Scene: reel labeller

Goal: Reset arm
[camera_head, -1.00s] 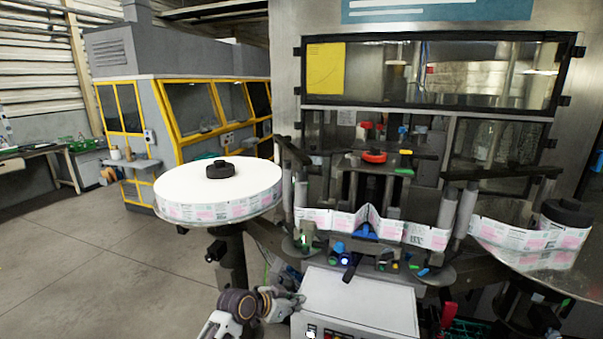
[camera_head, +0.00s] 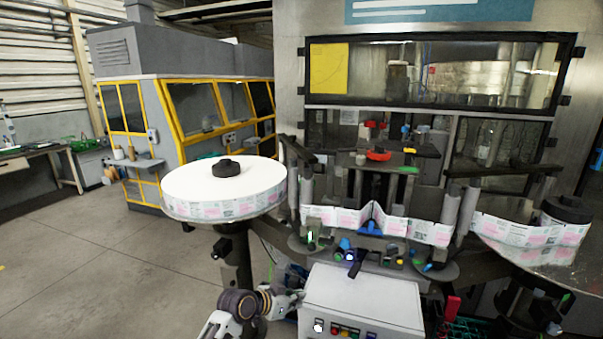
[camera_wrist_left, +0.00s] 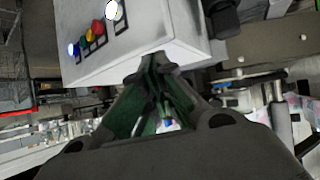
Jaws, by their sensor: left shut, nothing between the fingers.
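My left arm comes in at the bottom of the head view, and its gripper (camera_head: 294,300) is just left of the white control box (camera_head: 362,298). In the left wrist view the gripper's fingers (camera_wrist_left: 158,65) are shut with their tips together and nothing between them. The control box (camera_wrist_left: 135,35) shows right behind the fingertips there, with a row of coloured buttons (camera_wrist_left: 97,27). I cannot tell whether the fingertips touch the box. My right gripper is not seen in either view.
A large white label reel (camera_head: 225,188) stands above and left of my left gripper. The label strip (camera_head: 375,222) runs across the labeller to a second reel (camera_head: 530,240) at the right. Open floor (camera_head: 100,265) lies to the left.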

